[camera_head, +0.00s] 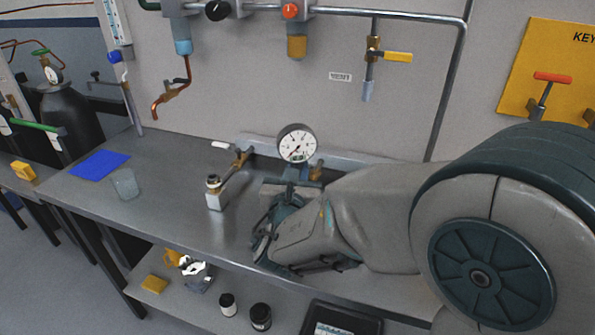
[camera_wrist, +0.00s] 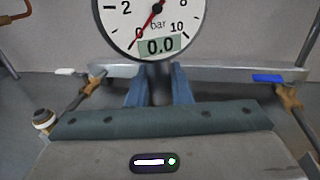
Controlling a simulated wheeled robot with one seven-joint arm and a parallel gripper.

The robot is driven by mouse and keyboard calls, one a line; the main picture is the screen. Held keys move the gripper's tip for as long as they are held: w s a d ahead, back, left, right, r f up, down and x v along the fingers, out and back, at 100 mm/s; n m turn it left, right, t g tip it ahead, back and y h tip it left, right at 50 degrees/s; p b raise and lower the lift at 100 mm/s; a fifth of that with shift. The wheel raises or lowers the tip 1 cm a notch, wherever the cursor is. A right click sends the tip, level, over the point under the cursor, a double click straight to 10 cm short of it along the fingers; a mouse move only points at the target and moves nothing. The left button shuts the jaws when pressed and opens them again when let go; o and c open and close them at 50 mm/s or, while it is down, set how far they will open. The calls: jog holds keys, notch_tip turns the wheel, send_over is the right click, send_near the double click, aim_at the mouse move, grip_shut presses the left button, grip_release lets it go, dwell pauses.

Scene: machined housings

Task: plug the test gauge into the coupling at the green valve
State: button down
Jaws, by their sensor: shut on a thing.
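The test gauge (camera_head: 297,144) has a round white dial and dark rim; in the wrist view its dial (camera_wrist: 150,22) shows a red needle and a 0.0 bar display. My gripper (camera_head: 291,176) is shut on the gauge's stem, and the blue jaws (camera_wrist: 158,92) are on both sides of it. The gauge is upright above the bench, in front of the rear rail. I cannot pick out a green valve with a coupling for certain. A dark green handle (camera_head: 149,4) is cut off at the top left. The gauge and my arm hide part of the rail.
On the rail are a white-lever valve (camera_wrist: 68,72) and a blue-lever valve (camera_wrist: 268,78) with brass bodies. A glass beaker (camera_head: 125,183) and blue mat (camera_head: 99,164) lie further left.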

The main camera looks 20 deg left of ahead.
jog(key=shift+f+b, duration=1.7)
jog(key=shift+b, duration=0.5)
jog(key=c, duration=1.2)
grip_release()
jog(key=shift+c, duration=0.2)
jog(key=s+d, duration=0.1)
jog(key=s, duration=1.2)
jog(key=shift+s+d, duration=0.35)
jog(key=shift+d, duration=0.05)
